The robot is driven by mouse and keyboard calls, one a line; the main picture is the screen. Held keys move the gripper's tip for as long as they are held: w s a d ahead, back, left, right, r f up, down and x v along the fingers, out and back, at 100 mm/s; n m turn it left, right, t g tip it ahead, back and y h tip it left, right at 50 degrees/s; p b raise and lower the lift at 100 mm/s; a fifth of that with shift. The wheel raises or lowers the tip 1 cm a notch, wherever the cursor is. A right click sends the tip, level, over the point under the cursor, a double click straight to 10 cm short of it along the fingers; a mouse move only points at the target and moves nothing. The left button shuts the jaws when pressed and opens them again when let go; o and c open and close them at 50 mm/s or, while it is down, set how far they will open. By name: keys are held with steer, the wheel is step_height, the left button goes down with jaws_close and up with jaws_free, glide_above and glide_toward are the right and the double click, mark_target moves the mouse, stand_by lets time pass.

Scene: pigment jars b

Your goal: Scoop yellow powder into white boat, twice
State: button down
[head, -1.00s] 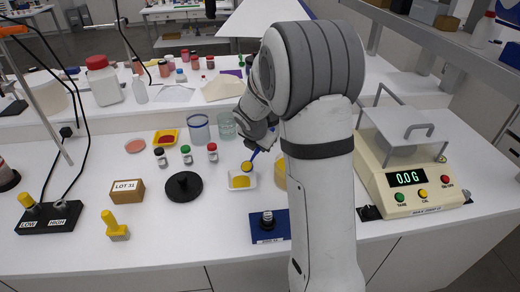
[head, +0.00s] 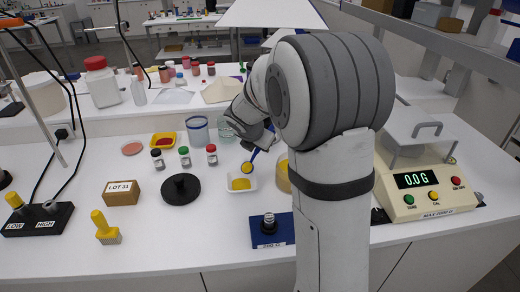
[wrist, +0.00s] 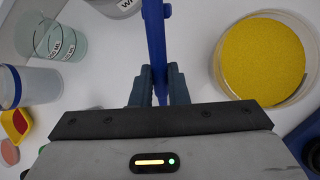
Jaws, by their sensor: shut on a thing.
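The white boat (head: 229,184) sits on the bench left of my arm with yellow powder (head: 241,184) in it. My gripper (wrist: 158,88) is shut on the blue handle of a scoop (wrist: 155,40). In the head view the scoop's bowl (head: 247,168) looks yellow inside and is at the boat's back edge, seemingly just above it. The jar of yellow powder (wrist: 263,58) is open, right of the gripper in the wrist view. In the head view my arm partly hides this jar (head: 283,177). The bowl and boat are outside the wrist view.
A balance (head: 420,182) reading 0.0 g stands right of my arm. Glass beakers (wrist: 55,38), a blue-rimmed container (head: 199,132) and small capped jars (head: 184,157) stand behind and left of the boat. A black disc (head: 181,187) and a blue block (head: 270,232) are nearer.

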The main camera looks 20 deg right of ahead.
mark_target(253, 159)
steer(key=shift+s+a+r+t+h+b, duration=0.35)
steer(key=shift+a+r+t+h+b, duration=0.35)
steer(key=shift+b, duration=2.8)
steer(key=h+b, duration=0.1)
steer(key=b, duration=0.2)
steer(key=s+a+t+h+b, duration=0.1)
steer(key=b, duration=0.2)
steer(key=shift+a+r, duration=0.1)
steer(key=shift+r, duration=0.2)
steer(key=b, duration=0.1)
steer(key=t+h+b, duration=0.1)
steer(key=b, duration=0.1)
steer(key=shift+s+a+r+n, duration=0.2)
steer(key=shift+s+a+n, duration=0.1)
steer(key=shift+a, duration=0.1)
steer(key=b, duration=0.1)
steer(key=a+t+h+b, duration=0.1)
steer(key=b, duration=0.1)
steer(key=shift+s+r, duration=0.15)
steer(key=shift+s, duration=0.15)
steer(key=shift+s+a+r+n+t+h+b, duration=0.15)
steer(key=shift+s+a+t+h+b, duration=0.35)
steer(key=shift+b, duration=1.15)
steer(key=shift+s+a+n+t+h+b, duration=0.3)
steer(key=shift+a+t+h+b, duration=0.4)
steer(key=shift+b, duration=0.9)
steer(key=shift+r, duration=0.1)
